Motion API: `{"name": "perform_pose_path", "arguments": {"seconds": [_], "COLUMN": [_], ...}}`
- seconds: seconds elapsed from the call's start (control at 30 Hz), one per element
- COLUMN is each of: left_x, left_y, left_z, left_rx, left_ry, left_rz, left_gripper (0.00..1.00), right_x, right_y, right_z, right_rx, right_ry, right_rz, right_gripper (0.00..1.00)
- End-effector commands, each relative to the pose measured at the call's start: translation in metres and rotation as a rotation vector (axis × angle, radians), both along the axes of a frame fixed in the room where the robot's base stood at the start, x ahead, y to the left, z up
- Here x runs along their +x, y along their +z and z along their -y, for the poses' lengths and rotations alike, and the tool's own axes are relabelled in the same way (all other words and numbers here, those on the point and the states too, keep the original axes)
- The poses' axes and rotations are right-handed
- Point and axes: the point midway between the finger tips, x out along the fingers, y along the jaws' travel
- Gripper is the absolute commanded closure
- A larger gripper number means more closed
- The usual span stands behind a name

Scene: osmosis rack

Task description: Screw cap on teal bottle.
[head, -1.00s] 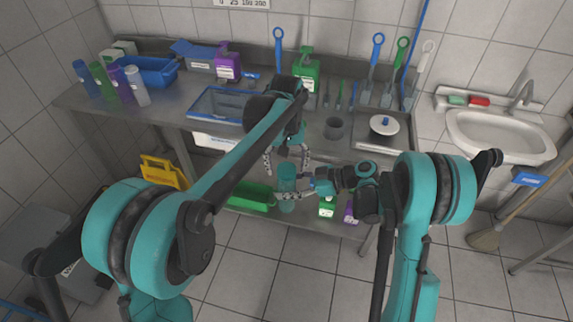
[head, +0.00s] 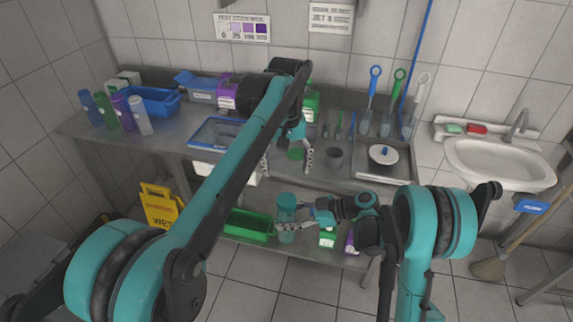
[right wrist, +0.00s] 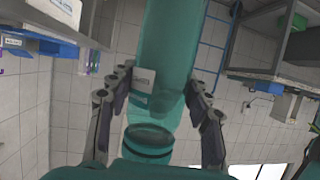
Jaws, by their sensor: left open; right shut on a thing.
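The teal bottle (head: 286,216) stands upright in my right gripper (head: 293,227), in front of the worktop. In the right wrist view the see-through teal bottle (right wrist: 168,45) lies between the fingers of my right gripper (right wrist: 162,100), with a small pale label and a dark ring at one end. My left gripper (head: 287,162) is open above and behind the bottle, fingers pointing down and apart from it. A small green thing (head: 296,153) shows between its fingers; I cannot tell whether it is on the worktop. No separate cap is clearly visible; the bottle's top is too small to judge.
The steel worktop (head: 185,150) holds bottles (head: 141,115), a blue bin (head: 150,100), a grey cup (head: 334,158) and a scale (head: 383,156). Below are a green tray (head: 248,224) and small bottles. A sink (head: 500,150) is at right, a yellow sign (head: 160,205) at left.

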Motion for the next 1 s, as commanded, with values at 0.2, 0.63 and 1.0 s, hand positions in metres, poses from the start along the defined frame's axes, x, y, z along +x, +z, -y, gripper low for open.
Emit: {"name": "perform_pose_path", "arguments": {"seconds": [0.2, 0.63, 1.0], "left_x": [0.000, 0.000, -0.038], "left_y": [0.007, 0.007, 0.009], "left_z": [0.000, -0.001, -0.057], "left_rx": [0.000, 0.000, -0.034], "left_ry": [0.000, 0.000, -0.017], "left_rz": [0.000, 0.001, 0.129], "left_gripper": [0.25, 0.25, 0.25], "right_x": [0.000, 0.000, 0.000], "right_y": [0.000, 0.000, 0.000], "right_z": [0.000, 0.000, 0.000], "right_rx": [0.000, 0.000, 0.000], "right_ry": [0.000, 0.000, 0.000], "right_rz": [0.000, 0.000, 0.000], "right_gripper": [1.00, 1.00, 1.00]}}
